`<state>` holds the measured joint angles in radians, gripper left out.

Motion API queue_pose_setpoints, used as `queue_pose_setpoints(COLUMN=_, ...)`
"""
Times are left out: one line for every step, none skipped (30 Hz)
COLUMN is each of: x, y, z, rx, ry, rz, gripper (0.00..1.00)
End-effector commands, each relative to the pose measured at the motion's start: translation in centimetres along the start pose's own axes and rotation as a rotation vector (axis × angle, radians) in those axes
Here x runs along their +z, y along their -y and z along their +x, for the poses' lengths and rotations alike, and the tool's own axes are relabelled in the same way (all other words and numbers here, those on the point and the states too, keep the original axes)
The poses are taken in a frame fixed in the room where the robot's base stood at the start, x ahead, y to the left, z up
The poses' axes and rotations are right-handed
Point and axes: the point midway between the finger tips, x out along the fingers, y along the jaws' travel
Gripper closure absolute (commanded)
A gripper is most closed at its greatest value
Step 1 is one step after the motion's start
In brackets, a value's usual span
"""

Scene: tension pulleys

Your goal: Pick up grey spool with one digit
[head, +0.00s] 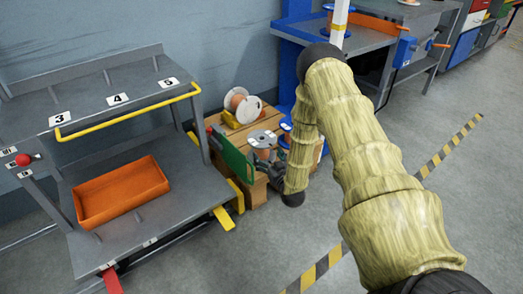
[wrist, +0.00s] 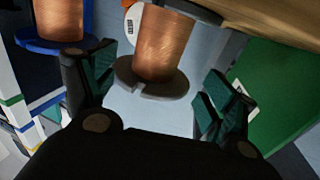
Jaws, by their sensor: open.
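A grey spool wound with copper wire (head: 262,138) stands on the wooden crate, partly hidden by my gripper. It also shows in the wrist view (wrist: 163,48), with its dark grey flange (wrist: 150,83) near the fingers. My gripper (wrist: 156,88) is open, one finger left of this spool and one right. No contact shows, and I cannot tell how far the spool lies between the fingers. In the head view my gripper (head: 272,172) is at the crate's front, partly hidden by my arm. No digit is readable on the spool.
A blue-flanged copper spool (wrist: 60,20) stands close left of my left finger. A green panel (wrist: 275,90) is close to my right finger. A white-flanged spool (head: 242,105) sits behind on the wooden crate (head: 215,120). A grey rack with an orange bin (head: 120,195) stands left.

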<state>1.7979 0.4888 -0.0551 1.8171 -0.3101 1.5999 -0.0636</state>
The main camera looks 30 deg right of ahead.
Motion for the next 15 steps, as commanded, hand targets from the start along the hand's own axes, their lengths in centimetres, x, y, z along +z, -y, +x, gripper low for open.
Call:
queue_pose_setpoints(x=0.2, y=0.0, z=0.5, rx=0.000, ry=0.000, rz=0.000, gripper=0.15)
queue_pose_setpoints(x=0.1, y=-0.1, z=0.6, rx=0.001, ry=0.000, rz=0.000, gripper=0.15)
queue_pose_setpoints(x=0.1, y=-0.1, z=0.8, rx=0.001, ry=0.000, rz=0.000, gripper=0.15)
queue_pose_setpoints(x=0.1, y=-0.1, z=0.9, rx=0.002, ry=0.000, rz=0.000, gripper=0.15)
queue_pose_setpoints(x=0.1, y=-0.1, z=1.0, rx=0.002, ry=0.000, rz=0.000, gripper=0.15)
queue_pose_setpoints(x=0.1, y=-0.2, z=1.2, rx=0.002, ry=0.000, rz=0.000, gripper=0.15)
queue_pose_setpoints(x=0.2, y=-0.2, z=1.3, rx=0.003, ry=0.001, rz=0.000, gripper=0.15)
queue_pose_setpoints(x=0.2, y=-0.2, z=1.4, rx=0.003, ry=0.001, rz=0.000, gripper=0.15)
queue_pose_setpoints(x=0.3, y=-0.3, z=1.7, rx=0.003, ry=0.000, rz=0.000, gripper=0.15)
queue_pose_setpoints(x=0.4, y=-0.3, z=2.0, rx=0.003, ry=-0.001, rz=0.000, gripper=0.15)
queue_pose_setpoints(x=0.4, y=-0.4, z=2.3, rx=0.004, ry=-0.002, rz=0.000, gripper=0.15)
queue_pose_setpoints(x=0.5, y=-0.5, z=2.7, rx=0.004, ry=-0.002, rz=0.000, gripper=0.15)
queue_pose_setpoints(x=0.6, y=-0.5, z=3.0, rx=0.004, ry=-0.001, rz=0.000, gripper=0.15)
queue_pose_setpoints(x=0.7, y=-0.5, z=3.3, rx=0.004, ry=-0.001, rz=0.000, gripper=0.15)
queue_pose_setpoints(x=0.7, y=-0.6, z=3.7, rx=0.005, ry=-0.001, rz=0.000, gripper=0.15)
